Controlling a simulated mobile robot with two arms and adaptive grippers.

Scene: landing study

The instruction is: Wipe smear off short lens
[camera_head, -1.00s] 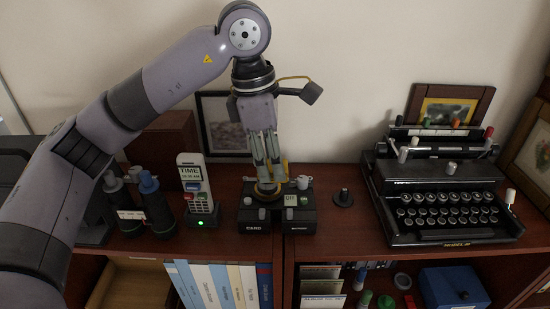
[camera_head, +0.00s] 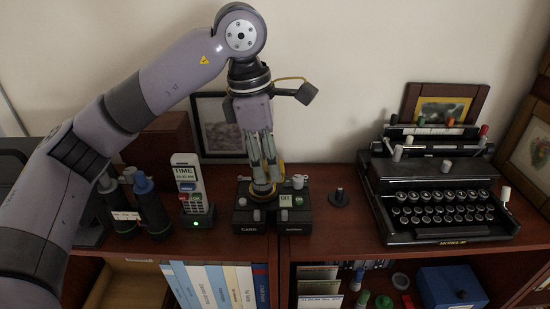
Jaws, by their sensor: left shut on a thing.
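My left gripper (camera_head: 264,188) points down over a black two-part device (camera_head: 258,228) on the shelf top. It is shut on a small yellow-tan thing (camera_head: 263,195), mostly hidden by the fingers; I cannot tell what it is. The thing is at the device's upper face, and I cannot tell whether they touch. Two dark cylinders (camera_head: 153,214), perhaps lenses, stand at the left with a pale label across them. One has a blue top, the other a greyish top. I cannot make out a smear. My right gripper is not in view.
A phone-like device (camera_head: 187,182) with a green light stands between the cylinders and the black device. A black typewriter (camera_head: 437,205) fills the right. The red-brown shelf top (camera_head: 335,228) is clear in front of the stand.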

